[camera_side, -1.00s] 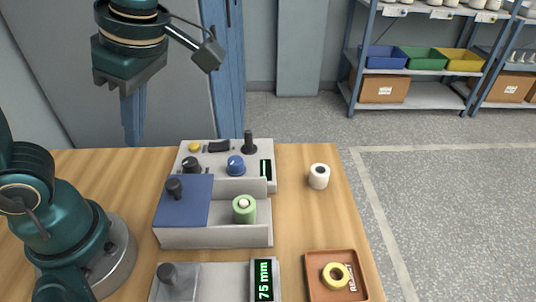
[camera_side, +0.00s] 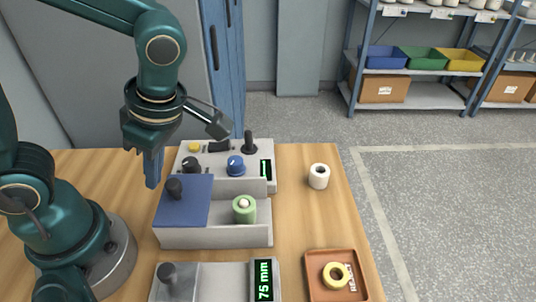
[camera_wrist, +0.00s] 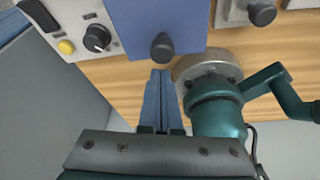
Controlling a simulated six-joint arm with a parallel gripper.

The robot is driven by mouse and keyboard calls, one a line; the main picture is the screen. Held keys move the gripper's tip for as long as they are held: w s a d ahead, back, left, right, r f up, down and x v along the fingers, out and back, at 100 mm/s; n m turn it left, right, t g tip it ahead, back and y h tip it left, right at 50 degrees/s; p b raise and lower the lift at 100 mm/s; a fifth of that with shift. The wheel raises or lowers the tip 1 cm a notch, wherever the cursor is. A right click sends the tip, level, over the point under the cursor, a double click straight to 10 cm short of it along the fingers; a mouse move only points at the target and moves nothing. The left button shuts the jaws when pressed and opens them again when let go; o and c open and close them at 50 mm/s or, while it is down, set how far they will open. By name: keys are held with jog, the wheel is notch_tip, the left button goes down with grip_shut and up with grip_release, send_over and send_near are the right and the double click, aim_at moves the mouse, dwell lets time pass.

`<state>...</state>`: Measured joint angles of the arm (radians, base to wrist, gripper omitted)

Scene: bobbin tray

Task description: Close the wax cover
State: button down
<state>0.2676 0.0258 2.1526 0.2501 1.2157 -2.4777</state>
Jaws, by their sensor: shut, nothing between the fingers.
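The wax cover appears to be the blue lid (camera_side: 192,205) with a dark knob (camera_side: 174,188) near its left edge. It lies over the left part of a grey box (camera_side: 215,238); the right part is open and shows a green bobbin (camera_side: 244,210). My gripper (camera_side: 152,185) is shut and empty, pointing down just left of the cover. In the wrist view the shut fingertips (camera_wrist: 161,73) are close to the knob (camera_wrist: 162,47) on the blue lid (camera_wrist: 140,18), with a small gap seen between them.
Behind the box is a control panel (camera_side: 214,172) with knobs and a lever. In front is another grey unit (camera_side: 222,285) reading 75 mm. A white spool (camera_side: 319,177) stands right, and a brown reject tray (camera_side: 318,259) holds a yellow ring (camera_side: 336,275).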

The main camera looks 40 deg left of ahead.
jog(key=shift+w+d, duration=0.2)
jog(key=shift+d, duration=0.15)
jog(key=w+d, duration=0.7)
jog(key=shift+w+d, duration=0.2)
jog(key=shift+d, duration=0.05)
dwell(0.4)
